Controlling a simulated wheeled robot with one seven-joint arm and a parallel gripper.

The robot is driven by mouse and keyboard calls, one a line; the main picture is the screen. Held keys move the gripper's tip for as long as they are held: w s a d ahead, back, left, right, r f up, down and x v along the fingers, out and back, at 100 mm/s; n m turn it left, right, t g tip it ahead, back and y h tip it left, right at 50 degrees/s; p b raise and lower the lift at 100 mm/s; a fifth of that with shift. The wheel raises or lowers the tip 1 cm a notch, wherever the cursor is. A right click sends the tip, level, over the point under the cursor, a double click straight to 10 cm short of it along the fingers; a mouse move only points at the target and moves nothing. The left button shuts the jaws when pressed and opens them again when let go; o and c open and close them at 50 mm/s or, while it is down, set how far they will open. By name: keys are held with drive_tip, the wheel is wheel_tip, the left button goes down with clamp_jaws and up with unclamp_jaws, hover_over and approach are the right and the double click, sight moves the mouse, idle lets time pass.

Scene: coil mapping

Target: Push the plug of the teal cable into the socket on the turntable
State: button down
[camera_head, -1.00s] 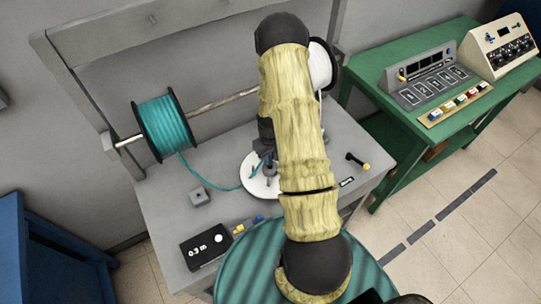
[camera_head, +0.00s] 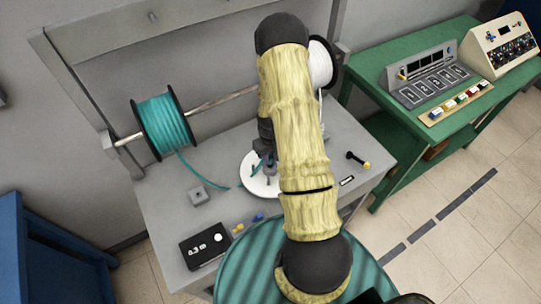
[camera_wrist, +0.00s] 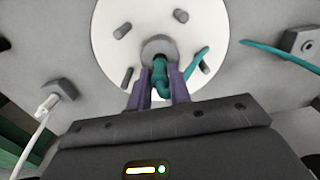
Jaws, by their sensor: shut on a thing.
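In the wrist view my gripper (camera_wrist: 159,76) is shut on the teal plug (camera_wrist: 159,74) between its two purple fingers. The plug points at the round grey socket (camera_wrist: 149,47) in the middle of the white turntable (camera_wrist: 115,45). The plug's tip overlaps the socket's opening; I cannot tell how deep it sits. A short teal cable piece (camera_wrist: 196,60) lies to the right of the fingers. In the head view the arm hides most of the gripper and socket; the turntable (camera_head: 252,186) shows beside it.
Several pegs stand on the turntable around the socket. A grey block (camera_head: 199,194), a black box with a display (camera_head: 203,246) and a black-and-yellow handle (camera_head: 358,160) are on the grey table (camera_head: 165,215). A white reel (camera_head: 320,63) hangs behind the arm.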

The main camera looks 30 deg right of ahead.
drive_tip(key=shift+f+b, duration=0.45)
drive_tip(key=shift+f, duration=0.2)
idle(0.6)
drive_tip(key=c, duration=1.2)
unclamp_jaws()
drive_tip(key=shift+r, duration=0.1)
wheel_tip(320, 180, up, 17)
drive_tip(key=b, duration=0.3)
drive_tip(key=shift+r+b, duration=0.15)
drive_tip(key=shift+b, duration=0.25)
drive_tip(key=shift+a, duration=0.1)
